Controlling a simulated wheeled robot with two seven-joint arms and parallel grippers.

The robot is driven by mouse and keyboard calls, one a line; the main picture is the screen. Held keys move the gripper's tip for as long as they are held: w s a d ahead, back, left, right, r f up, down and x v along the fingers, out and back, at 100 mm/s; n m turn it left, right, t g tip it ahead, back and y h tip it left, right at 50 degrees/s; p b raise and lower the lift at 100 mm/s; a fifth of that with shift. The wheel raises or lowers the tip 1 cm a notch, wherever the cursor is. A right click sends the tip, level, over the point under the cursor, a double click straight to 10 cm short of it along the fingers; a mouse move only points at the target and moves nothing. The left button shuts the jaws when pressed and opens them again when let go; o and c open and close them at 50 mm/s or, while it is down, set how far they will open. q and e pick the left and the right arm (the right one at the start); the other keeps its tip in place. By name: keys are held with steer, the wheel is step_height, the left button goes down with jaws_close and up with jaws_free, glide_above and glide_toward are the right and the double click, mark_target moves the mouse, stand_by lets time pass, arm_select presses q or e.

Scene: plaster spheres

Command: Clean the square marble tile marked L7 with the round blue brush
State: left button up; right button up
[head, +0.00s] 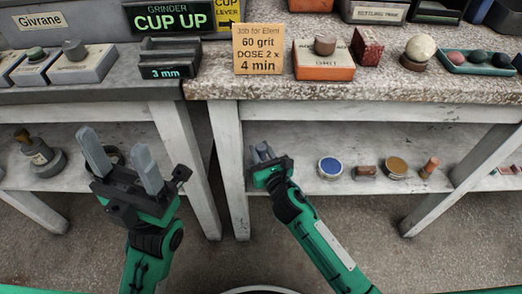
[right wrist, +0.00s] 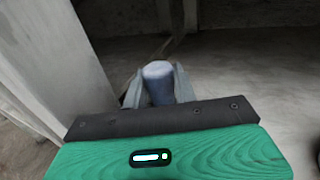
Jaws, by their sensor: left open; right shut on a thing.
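My right gripper (head: 263,152) is at the lower shelf beside the white table leg. In the right wrist view it is shut on a blue-grey cylinder (right wrist: 158,82); whether this is part of a brush I cannot tell. A round blue-topped thing (head: 330,167) rests on the shelf to the right of that gripper; its bristles, if any, do not show. My left gripper (head: 113,141) is open and empty in front of the left table. Grey-white stone blocks (head: 95,66) with knobs on top stand on the left table. I cannot read L7 on any piece.
The lower shelf (head: 290,135) also holds a round tan-topped thing (head: 396,167), a small brown block (head: 366,172) and a wooden piece (head: 429,167). An orange block (head: 325,66) and a note card (head: 259,49) stand on the right table. White legs flank the gap between tables.

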steer(key=shift+f+b, duration=0.4)
steer(key=shift+f, duration=0.1)
stand_by(0.7)
steer(key=shift+f, duration=0.15)
stand_by(1.0)
